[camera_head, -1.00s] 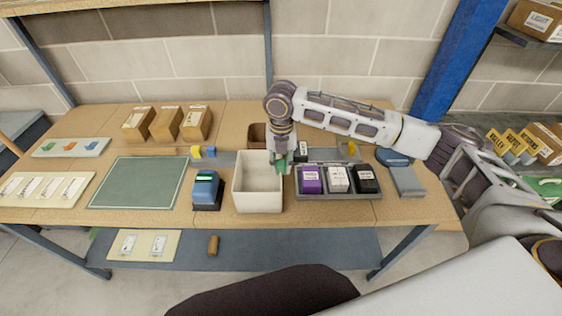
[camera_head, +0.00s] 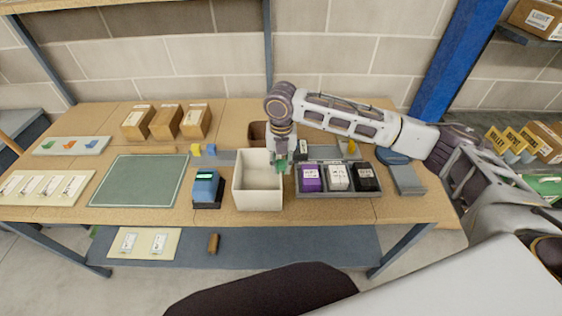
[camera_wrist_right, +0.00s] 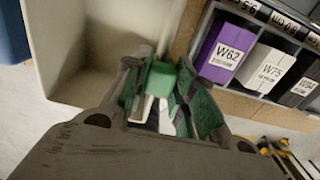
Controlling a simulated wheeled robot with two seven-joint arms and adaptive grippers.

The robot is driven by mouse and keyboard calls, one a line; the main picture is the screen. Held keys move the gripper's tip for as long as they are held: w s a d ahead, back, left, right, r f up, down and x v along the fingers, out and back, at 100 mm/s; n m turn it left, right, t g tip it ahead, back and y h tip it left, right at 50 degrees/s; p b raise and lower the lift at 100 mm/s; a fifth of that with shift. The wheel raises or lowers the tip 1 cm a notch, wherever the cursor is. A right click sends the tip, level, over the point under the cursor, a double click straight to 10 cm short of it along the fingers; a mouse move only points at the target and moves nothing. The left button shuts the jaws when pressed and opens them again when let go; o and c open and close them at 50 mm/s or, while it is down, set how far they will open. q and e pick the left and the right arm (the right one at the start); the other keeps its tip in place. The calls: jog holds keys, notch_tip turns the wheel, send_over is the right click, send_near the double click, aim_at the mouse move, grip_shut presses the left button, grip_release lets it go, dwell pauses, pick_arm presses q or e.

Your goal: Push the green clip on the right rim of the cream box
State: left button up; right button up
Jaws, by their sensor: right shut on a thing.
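The cream box (camera_head: 258,196) stands open and upright near the front middle of the table. My right gripper (camera_head: 281,165) points down at its right rim. In the right wrist view the green clip (camera_wrist_right: 161,79) sits at the box's rim between the fingers of my right gripper (camera_wrist_right: 168,100), which is shut on it. The cream box (camera_wrist_right: 80,75) shows at the upper left there, and its inside looks empty. The fingers hide part of the clip and rim. My left gripper is not in view.
A grey tray (camera_head: 340,193) with purple, white and black boxes stands close to the right of the cream box. A blue device (camera_head: 206,188) stands to its left. A brown container (camera_head: 257,133) is behind it. A green mat (camera_head: 138,182) lies further left.

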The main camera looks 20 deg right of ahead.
jog(key=shift+f, duration=0.1)
jog(key=o, duration=0.8)
jog(key=shift+o, duration=0.6)
jog(key=shift+o, duration=1.1)
jog(key=shift+r+p, duration=2.4)
jog(key=shift+p, duration=0.4)
jog(key=shift+r+p, duration=0.3)
jog(key=shift+r, duration=0.85)
